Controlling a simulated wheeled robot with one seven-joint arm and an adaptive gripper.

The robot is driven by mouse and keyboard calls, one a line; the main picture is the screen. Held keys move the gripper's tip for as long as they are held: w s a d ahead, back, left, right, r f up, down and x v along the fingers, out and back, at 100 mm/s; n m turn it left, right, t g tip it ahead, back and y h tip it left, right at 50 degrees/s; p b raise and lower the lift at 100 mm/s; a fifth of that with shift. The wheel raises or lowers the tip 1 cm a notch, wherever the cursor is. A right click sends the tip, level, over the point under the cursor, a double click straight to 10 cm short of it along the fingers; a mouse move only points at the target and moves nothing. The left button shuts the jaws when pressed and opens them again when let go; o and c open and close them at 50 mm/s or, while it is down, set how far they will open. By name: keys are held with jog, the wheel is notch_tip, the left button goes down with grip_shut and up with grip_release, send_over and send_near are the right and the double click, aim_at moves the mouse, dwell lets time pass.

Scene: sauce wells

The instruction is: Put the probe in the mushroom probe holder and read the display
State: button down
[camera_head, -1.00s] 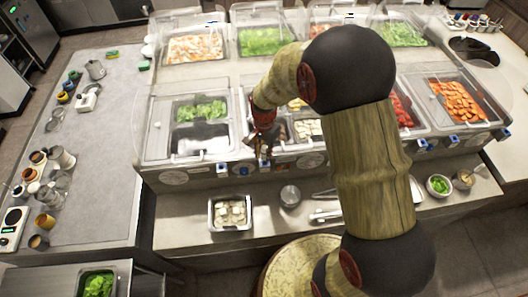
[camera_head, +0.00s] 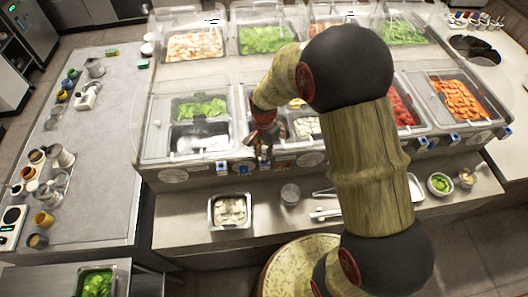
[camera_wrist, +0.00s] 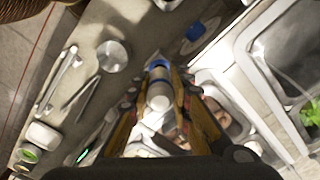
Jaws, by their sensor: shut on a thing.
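My gripper (camera_wrist: 160,80) is shut on the probe (camera_wrist: 158,97), a pale cylinder with a blue end, seen between the fingers in the wrist view. In the head view my gripper (camera_head: 262,148) is at the front edge of the serving counter, left of the arm. A well of brownish pieces, perhaps the mushrooms, lies beside the fingers in the wrist view (camera_wrist: 217,112). Small blue fittings (camera_head: 222,168) line the counter front, one of them beside the fingers in the wrist view (camera_wrist: 195,31). I cannot tell which is the mushroom holder. No display reading is legible.
A metal pan of pale pieces (camera_head: 230,212), a metal cup (camera_head: 290,194) and tongs (camera_head: 326,214) lie on the front ledge. A bowl of greens (camera_head: 439,184) stands at right. Clear lids (camera_head: 155,120) cover parts of the wells. The grey side table (camera_head: 105,190) has free room.

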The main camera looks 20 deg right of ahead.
aim_at(264, 148)
jog(key=shift+f+b, duration=0.35)
jog(key=shift+f, duration=0.25)
jog(key=shift+r, duration=0.15)
dwell(2.8)
jog(key=shift+r+p, duration=2.35)
jog(key=shift+r, duration=1.3)
jog(key=shift+s+f, duration=0.1)
